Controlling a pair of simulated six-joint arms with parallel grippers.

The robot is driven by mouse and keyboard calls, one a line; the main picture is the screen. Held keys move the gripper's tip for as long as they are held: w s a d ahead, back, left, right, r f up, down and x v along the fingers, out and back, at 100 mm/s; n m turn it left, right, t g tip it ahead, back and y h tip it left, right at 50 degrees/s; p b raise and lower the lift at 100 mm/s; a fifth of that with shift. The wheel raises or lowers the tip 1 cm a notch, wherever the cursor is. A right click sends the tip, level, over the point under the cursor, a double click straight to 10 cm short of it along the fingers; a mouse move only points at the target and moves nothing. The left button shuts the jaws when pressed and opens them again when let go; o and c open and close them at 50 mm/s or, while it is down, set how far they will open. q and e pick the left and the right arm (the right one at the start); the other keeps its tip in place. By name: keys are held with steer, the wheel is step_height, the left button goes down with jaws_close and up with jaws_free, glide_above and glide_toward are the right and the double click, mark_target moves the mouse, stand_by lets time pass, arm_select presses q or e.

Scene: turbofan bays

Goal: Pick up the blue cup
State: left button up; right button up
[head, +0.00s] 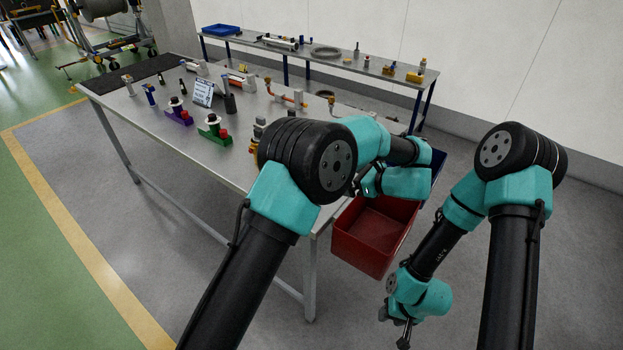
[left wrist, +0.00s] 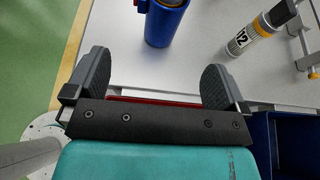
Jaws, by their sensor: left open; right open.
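A blue cylinder (left wrist: 166,24), likely the blue cup, stands on the grey table top in the left wrist view, cut off by the top edge. My left gripper (left wrist: 157,88) is open and empty, with its two dark fingers wide apart. The cylinder lies beyond the fingertips, between their lines and apart from them. In the head view my left arm hides this spot, and I cannot make out the left fingers. My right gripper (head: 401,328) hangs low at the lower right over the floor, away from the table, with nothing in it.
A red bin (head: 372,236) and a blue bin (head: 437,165) are by the table's right end. Green (head: 214,131) and purple (head: 178,113) fixtures and a sign (head: 203,92) stand on the table (head: 215,160).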

arm_select(q)
steer(key=x, duration=0.8)
steer(key=shift+w+a+f, duration=0.15)
steer(key=shift+w+a, duration=0.05)
steer(key=shift+a, duration=0.05)
steer(key=shift+f+x, duration=0.1)
steer(key=shift+x, duration=1.2)
steer(key=shift+f+x, duration=0.15)
steer(key=shift+x, duration=1.2)
steer(key=shift+d, duration=0.15)
steer(key=c, duration=0.9)
steer(key=shift+o, duration=0.2)
steer(key=shift+r, duration=0.1)
